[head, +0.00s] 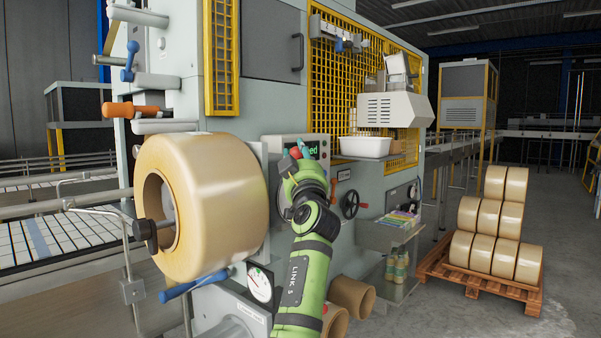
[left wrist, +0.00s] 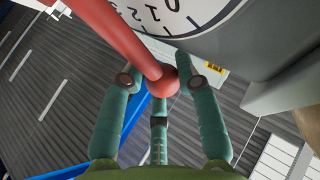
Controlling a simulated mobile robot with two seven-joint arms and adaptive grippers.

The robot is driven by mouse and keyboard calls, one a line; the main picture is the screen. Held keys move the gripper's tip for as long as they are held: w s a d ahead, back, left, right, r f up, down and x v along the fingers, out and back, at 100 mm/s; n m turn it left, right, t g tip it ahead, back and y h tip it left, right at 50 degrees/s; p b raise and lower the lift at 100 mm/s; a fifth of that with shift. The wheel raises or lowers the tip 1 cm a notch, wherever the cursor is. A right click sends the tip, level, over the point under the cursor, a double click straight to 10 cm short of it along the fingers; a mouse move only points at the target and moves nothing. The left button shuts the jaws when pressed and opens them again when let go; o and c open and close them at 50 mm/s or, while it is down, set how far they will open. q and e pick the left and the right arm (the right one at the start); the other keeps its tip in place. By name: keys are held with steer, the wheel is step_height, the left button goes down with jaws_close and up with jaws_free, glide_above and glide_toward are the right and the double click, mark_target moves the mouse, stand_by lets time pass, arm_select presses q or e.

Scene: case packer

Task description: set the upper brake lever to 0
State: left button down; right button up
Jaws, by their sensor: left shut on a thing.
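A red lever (left wrist: 122,38) with a round red knob (left wrist: 163,82) shows in the left wrist view. It runs from the upper left corner to the middle, beside a white dial (left wrist: 190,14) with black numerals that include 0, 1 and 2. My left gripper (left wrist: 160,88) has its green fingers closed around the knob. In the head view my left gripper (head: 291,168) is at the machine front, with a bit of red (head: 304,149) beyond it. The arm hides most of the lever and dial there, and I cannot tell the exact setting. My right gripper is out of view.
A large tape roll (head: 220,200) on its spindle stands just left of my arm. A blue lever (head: 195,284) and a gauge (head: 260,284) sit below it. A black handwheel (head: 350,204) and a white bin (head: 365,148) are to the right. Open floor lies before the pallet (head: 475,282).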

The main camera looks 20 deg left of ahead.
arm_select(q)
steer(key=shift+s+a, duration=0.2)
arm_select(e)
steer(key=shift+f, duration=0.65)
arm_select(q)
steer(key=shift+r, duration=0.1)
steer(key=c, duration=1.1)
jaws_free()
steer(key=shift+c, duration=0.2)
steer(key=shift+o, duration=1)
steer(key=shift+s+a, duration=0.1)
steer(key=shift+s, duration=0.1)
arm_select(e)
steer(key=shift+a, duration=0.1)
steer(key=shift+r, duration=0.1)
